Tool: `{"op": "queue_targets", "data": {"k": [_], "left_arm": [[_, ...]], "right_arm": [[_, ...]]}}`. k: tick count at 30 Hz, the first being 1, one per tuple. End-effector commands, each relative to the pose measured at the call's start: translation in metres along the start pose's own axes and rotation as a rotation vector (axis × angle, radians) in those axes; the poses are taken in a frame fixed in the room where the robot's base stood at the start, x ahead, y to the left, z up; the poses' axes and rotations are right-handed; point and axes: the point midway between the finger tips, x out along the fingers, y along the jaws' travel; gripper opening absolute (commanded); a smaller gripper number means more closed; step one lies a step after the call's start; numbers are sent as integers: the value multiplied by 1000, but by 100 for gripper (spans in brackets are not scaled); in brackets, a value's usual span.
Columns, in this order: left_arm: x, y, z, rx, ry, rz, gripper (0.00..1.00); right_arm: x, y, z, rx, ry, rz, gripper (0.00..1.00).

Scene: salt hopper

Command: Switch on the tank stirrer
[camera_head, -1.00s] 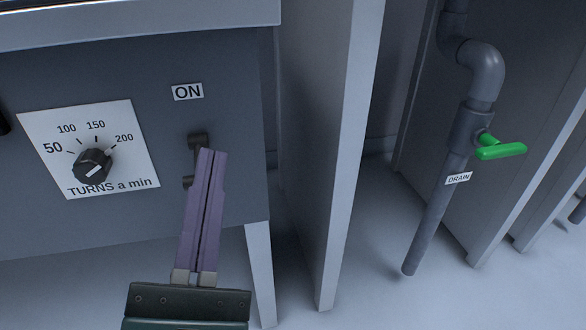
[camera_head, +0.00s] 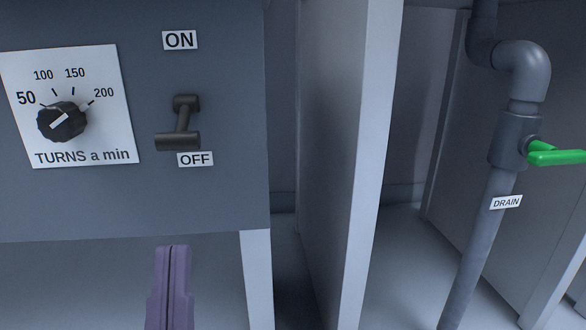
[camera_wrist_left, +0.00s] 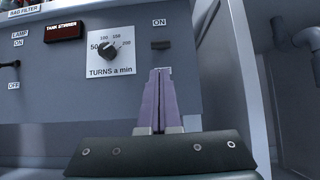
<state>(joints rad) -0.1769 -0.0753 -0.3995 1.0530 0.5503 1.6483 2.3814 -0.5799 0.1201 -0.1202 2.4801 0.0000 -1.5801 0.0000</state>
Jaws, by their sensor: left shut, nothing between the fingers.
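The tank stirrer's lever switch (camera_head: 180,123) is on the grey panel, between an ON label (camera_head: 179,40) above and an OFF label (camera_head: 195,159) below. Its dark crossbar hangs down beside OFF. My left gripper (camera_head: 172,248) is shut and empty, with its purple fingers pointing up, below the switch and apart from it in the head view. In the left wrist view the fingertips (camera_wrist_left: 160,72) point up at the panel, below the dark switch bar (camera_wrist_left: 161,45). A dark TANK STIRRER plate (camera_wrist_left: 63,30) is at upper left there. My right gripper is not in view.
A speed knob (camera_head: 62,122) on a white TURNS a min plate is left of the switch, pointing towards 50. Right of the panel stand a pale upright partition (camera_head: 367,150) and a drain pipe (camera_head: 476,235) with a green handle (camera_head: 556,153). Space below the panel is open.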

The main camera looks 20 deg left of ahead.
Motion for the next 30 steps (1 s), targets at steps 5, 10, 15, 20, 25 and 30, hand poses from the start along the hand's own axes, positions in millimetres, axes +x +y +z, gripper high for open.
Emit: {"op": "queue_targets", "data": {"k": [5, 10, 15, 20, 25, 30], "left_arm": [[21, 1, 2, 1, -3, 1, 0], [53, 0, 2, 0, -5, 1, 0], [80, 0, 1, 1, -3, 1, 0], [95, 0, 0, 1, -2, -1, 0], [99, 0, 0, 2, -1, -1, 0], [99, 0, 0, 2, -1, -1, 0]], "right_arm": [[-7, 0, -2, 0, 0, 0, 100], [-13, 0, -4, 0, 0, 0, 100], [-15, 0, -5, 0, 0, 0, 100], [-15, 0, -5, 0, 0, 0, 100], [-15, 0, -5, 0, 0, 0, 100], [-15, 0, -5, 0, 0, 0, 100]]}}
